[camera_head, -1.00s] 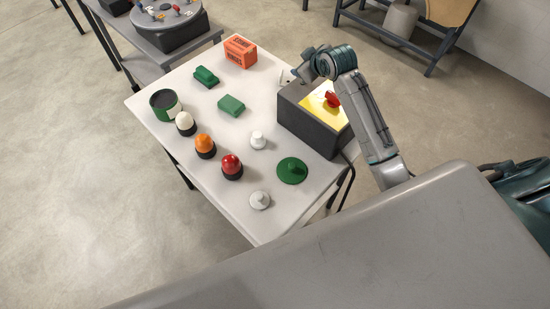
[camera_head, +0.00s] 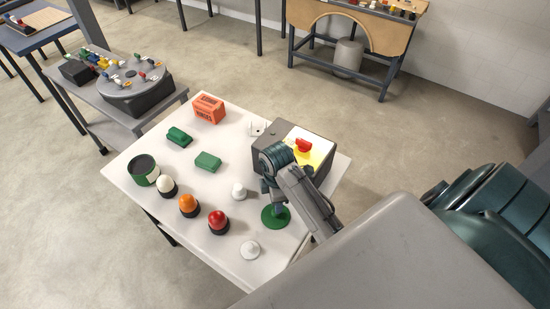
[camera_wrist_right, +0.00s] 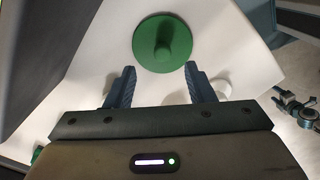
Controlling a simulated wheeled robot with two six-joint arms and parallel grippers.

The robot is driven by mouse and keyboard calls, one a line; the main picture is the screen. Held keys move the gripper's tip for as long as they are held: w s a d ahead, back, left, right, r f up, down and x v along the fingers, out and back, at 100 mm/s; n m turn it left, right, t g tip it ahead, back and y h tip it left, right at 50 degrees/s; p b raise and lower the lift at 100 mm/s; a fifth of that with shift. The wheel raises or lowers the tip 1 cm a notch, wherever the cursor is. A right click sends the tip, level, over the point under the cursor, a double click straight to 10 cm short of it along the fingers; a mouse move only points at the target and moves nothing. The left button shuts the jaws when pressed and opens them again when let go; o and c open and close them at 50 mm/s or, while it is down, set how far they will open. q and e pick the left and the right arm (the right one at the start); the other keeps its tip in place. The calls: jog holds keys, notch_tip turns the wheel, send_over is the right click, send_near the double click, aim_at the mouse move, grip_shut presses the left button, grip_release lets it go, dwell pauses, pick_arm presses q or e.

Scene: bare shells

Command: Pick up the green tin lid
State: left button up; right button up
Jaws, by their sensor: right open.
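The green tin lid (camera_head: 270,222) is a flat round disc with a central knob. It lies on the white table near its right edge, in front of the dark switch box. In the right wrist view the lid (camera_wrist_right: 163,42) lies just beyond my fingertips, its knob roughly centred between them. My right gripper (camera_wrist_right: 160,84) is open with nothing between its fingers. In the head view the right gripper (camera_head: 276,194) hangs down close to the lid and covers part of it. The left gripper is not in view.
The dark box (camera_head: 263,138) with a yellow panel and red knob stands behind the lid. White knobbed pieces (camera_head: 250,250) (camera_head: 238,191) are nearby. Red (camera_head: 218,220), orange and white domes, a green tin (camera_head: 143,171), green blocks and an orange box (camera_head: 208,108) fill the left and back.

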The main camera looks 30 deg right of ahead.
jog(key=shift+f, duration=0.7)
jog(key=shift+f+p, duration=0.35)
jog(key=shift+p, duration=0.15)
jog(key=f, duration=0.1)
jog(key=f+p, duration=0.1)
jog(key=f, duration=0.1)
jog(key=shift+s+a+f+p, duration=0.15)
jog(key=shift+a+f+p, duration=0.1)
jog(key=shift+p, duration=0.1)
jog(key=shift+f, duration=0.5)
jog(key=c, duration=1.1)
